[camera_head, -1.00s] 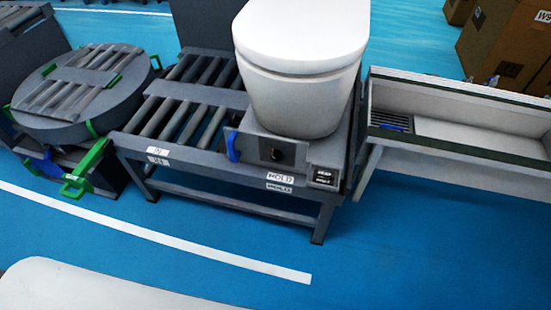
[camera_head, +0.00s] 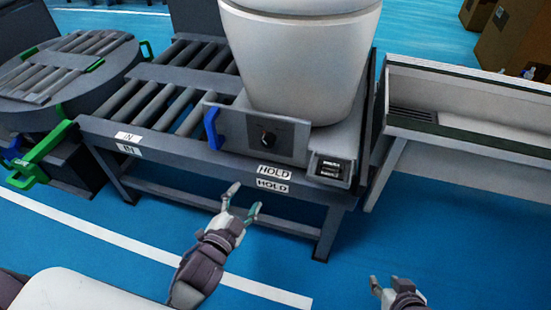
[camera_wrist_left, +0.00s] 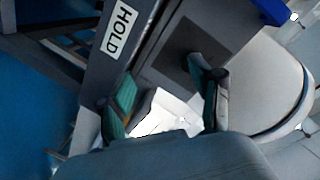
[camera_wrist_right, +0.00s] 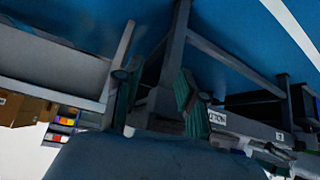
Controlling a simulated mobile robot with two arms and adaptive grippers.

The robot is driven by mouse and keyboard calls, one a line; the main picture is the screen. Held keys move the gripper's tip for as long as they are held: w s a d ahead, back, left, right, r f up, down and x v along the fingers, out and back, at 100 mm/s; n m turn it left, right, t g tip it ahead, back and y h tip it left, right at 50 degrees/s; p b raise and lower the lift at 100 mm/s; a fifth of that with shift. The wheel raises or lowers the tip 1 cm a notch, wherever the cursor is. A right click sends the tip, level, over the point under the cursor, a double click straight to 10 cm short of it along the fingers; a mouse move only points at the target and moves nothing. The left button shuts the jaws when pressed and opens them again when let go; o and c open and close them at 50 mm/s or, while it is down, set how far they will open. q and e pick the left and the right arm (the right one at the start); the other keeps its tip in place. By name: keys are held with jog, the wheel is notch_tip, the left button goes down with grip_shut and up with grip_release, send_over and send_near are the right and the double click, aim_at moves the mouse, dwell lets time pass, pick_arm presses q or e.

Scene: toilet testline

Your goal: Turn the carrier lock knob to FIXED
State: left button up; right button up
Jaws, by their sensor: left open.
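The carrier lock knob (camera_head: 268,138) is a small dark knob on a grey panel (camera_head: 290,145) at the front of the roller station, below the white toilet (camera_head: 305,70). A light mark shows on the knob; I cannot read its setting. My left gripper (camera_head: 243,200) is open and empty, below and in front of the panel, near the HOLD labels (camera_head: 273,178), apart from the knob. The left wrist view shows the panel's dark square (camera_wrist_left: 195,50), partly covered by a finger. My right gripper (camera_head: 384,281) is open and empty, low at the right.
A blue handle (camera_head: 211,128) stands just left of the knob panel, and a small display box (camera_head: 330,168) is at its right. A turntable with green handles (camera_head: 45,155) is at the left. A white trough (camera_head: 470,115) is at the right. The blue floor in front is clear.

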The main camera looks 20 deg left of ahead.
aim_at(267, 144)
pick_arm(q)
notch_tip(267, 144, up, 5)
jog(key=t+b, duration=0.1)
jog(key=t, duration=0.1)
jog(key=shift+m, duration=0.4)
jog(key=w, duration=0.4)
jog(key=w+d+b, duration=0.1)
jog(key=w, duration=0.4)
jog(key=w+b, duration=0.1)
jog(key=w, duration=0.3)
jog(key=shift+w+d+r, duration=0.15)
jog(key=shift+w+d, duration=0.1)
jog(key=shift+d, duration=0.05)
jog(key=shift+w, duration=0.45)
pick_arm(e)
jog(key=w+a+r+t+y, duration=0.1)
jog(key=w+a+r+t, duration=0.1)
jog(key=w+r+t, duration=0.4)
jog(key=shift+r+y, duration=0.3)
jog(key=shift+r, duration=2.05)
jog(key=shift+w+a, duration=0.1)
